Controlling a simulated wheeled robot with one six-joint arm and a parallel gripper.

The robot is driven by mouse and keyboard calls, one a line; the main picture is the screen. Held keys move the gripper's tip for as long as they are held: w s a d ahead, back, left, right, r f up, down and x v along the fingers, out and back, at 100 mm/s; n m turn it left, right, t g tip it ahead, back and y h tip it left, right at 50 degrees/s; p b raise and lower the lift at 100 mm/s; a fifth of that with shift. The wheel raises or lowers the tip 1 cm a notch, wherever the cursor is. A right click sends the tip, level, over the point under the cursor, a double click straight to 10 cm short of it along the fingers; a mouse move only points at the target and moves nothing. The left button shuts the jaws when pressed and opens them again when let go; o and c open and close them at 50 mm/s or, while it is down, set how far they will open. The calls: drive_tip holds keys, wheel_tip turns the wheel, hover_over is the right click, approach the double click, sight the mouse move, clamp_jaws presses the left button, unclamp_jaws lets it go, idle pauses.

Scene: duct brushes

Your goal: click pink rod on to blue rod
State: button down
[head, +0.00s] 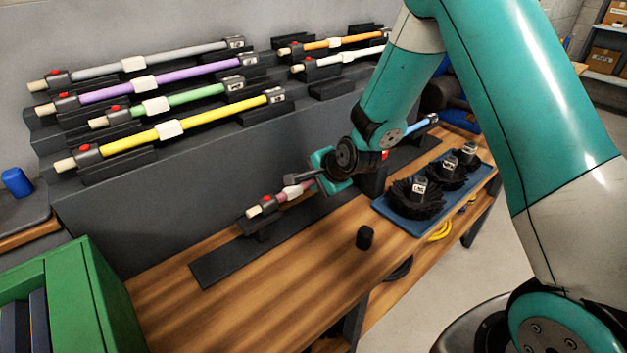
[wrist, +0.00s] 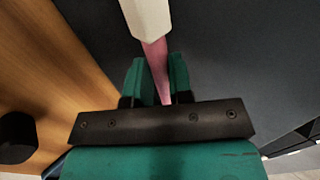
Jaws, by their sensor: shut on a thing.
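The pink rod (head: 283,198) has a dark collar with a red button and a pale tip at its left end. It lies at a slant just above a dark strip on the bench in the head view. My gripper (head: 318,180) is shut on the pink rod near its right part and hides that end. In the wrist view the pink rod (wrist: 156,62) runs between the green fingers of my gripper (wrist: 157,78), below a white sleeve (wrist: 148,18). The blue rod (head: 415,131) lies to the right, partly behind my arm, with a red button beside its near end.
Yellow (head: 195,123), green (head: 195,95), purple (head: 190,75) and grey rods rest on the rack behind. Orange and white rods sit further right. A blue tray (head: 405,218) holds black brushes. A small black cylinder (head: 365,237) stands on the bench. A green box (head: 100,300) is front left.

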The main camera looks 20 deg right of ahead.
drive_tip(key=c, duration=0.9)
unclamp_jaws()
drive_tip(key=shift+c, duration=0.2)
drive_tip(key=v, duration=1.7)
drive_tip(key=s+a+r+n+g, duration=0.2)
drive_tip(key=s+a+n, duration=0.2)
drive_tip(key=s+n, duration=0.3)
drive_tip(key=s+a+r+n+g+y, duration=0.1)
drive_tip(key=s+a+r+n+g, duration=0.1)
drive_tip(key=s+n, duration=0.5)
drive_tip(key=s+a+r+n+g, duration=0.2)
drive_tip(key=s+a+n+g, duration=0.2)
drive_tip(key=s+a+n, duration=0.2)
drive_tip(key=shift+s+a+r+n+y, duration=0.15)
drive_tip(key=shift+s+r+n+y, duration=0.15)
drive_tip(key=shift+s+n, duration=0.4)
